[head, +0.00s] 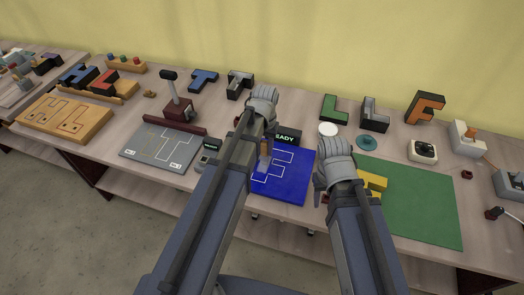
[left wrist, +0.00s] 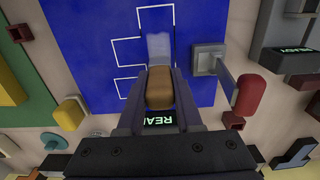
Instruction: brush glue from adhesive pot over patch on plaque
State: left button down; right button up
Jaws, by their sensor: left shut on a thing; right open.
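The blue plaque (head: 292,186) lies flat on the table, with a white letter outline marking the patch on it. It also fills the upper middle of the left wrist view (left wrist: 95,70). My left gripper (head: 265,140) is shut on a brush with a brown wooden handle (left wrist: 160,90). The pale brush head (left wrist: 158,47) shows over the outline; I cannot tell whether it touches. Any glue film is not distinguishable. My right gripper (head: 322,187) is open beside the plaque's right edge, near a yellow letter (head: 375,183). I cannot identify the adhesive pot for certain.
A dark READY display (head: 287,136) stands behind the plaque. A grey plate (head: 158,148) lies left, and a green mat (head: 425,205) right. A white round pot or lid (head: 328,129), a teal disc (head: 366,142) and several standing letters line the back.

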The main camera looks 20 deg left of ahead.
pick_arm(q)
jog(key=shift+w+d, duration=0.3)
jog(key=shift+w, duration=0.55)
jog(key=shift+w+d, duration=0.25)
jog(key=shift+w, duration=0.6)
jog(key=shift+s, duration=0.2)
jog(key=shift+s+a, duration=0.15)
jog(key=shift+s, duration=3.15)
jog(key=shift+w, duration=0.15)
jog(key=shift+w, duration=3.3)
jog(key=shift+s, duration=0.1)
jog(key=shift+s, duration=3.35)
